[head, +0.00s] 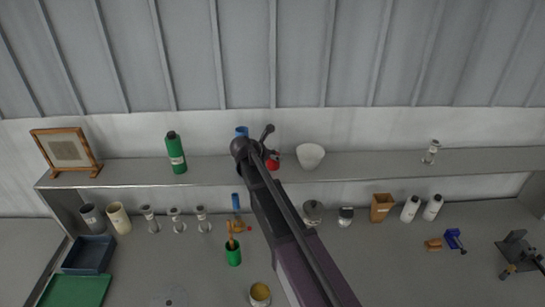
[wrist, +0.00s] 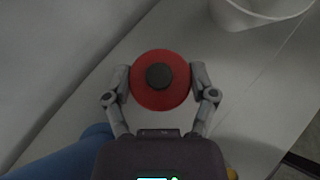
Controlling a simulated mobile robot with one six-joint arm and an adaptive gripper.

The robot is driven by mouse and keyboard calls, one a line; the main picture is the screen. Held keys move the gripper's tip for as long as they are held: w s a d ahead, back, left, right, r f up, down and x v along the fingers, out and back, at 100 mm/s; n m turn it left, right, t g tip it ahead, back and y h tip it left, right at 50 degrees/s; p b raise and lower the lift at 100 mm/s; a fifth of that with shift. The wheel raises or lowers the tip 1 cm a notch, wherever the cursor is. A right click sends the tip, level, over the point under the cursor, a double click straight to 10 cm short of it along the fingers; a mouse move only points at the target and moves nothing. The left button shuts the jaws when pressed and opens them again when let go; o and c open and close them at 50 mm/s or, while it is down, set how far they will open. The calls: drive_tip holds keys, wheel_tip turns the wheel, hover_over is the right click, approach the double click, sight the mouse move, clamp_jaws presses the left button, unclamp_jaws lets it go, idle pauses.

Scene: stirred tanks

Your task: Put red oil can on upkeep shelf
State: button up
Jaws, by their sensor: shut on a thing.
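The red oil can (wrist: 160,96) shows from above in the wrist view as a red disc with a dark cap. My gripper (wrist: 160,84) is shut on it, one finger on each side. In the head view the red can (head: 273,162) is mostly hidden behind my gripper (head: 268,158) and arm. It is at the long grey shelf (head: 365,171), between a blue thing and a white bowl. I cannot tell whether its base touches the shelf.
A white bowl (head: 310,156) stands close on the right, and a blue object (head: 242,132) close on the left. A green bottle (head: 175,152) and a framed picture (head: 66,150) stand further left. The shelf is clear between the bowl and a small metal-and-glass piece (head: 431,152).

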drive_tip(key=shift+f, duration=0.2)
drive_tip(key=o, duration=1.1)
drive_tip(key=shift+r, duration=0.25)
drive_tip(key=shift+s+a+r+p, duration=0.35)
drive_tip(key=shift+r+p, duration=0.1)
drive_tip(key=shift+p, duration=0.05)
drive_tip(key=p+v, duration=0.3)
drive_tip(key=v, duration=0.3)
drive_tip(key=shift+p, duration=0.3)
drive_tip(key=shift+s, duration=0.1)
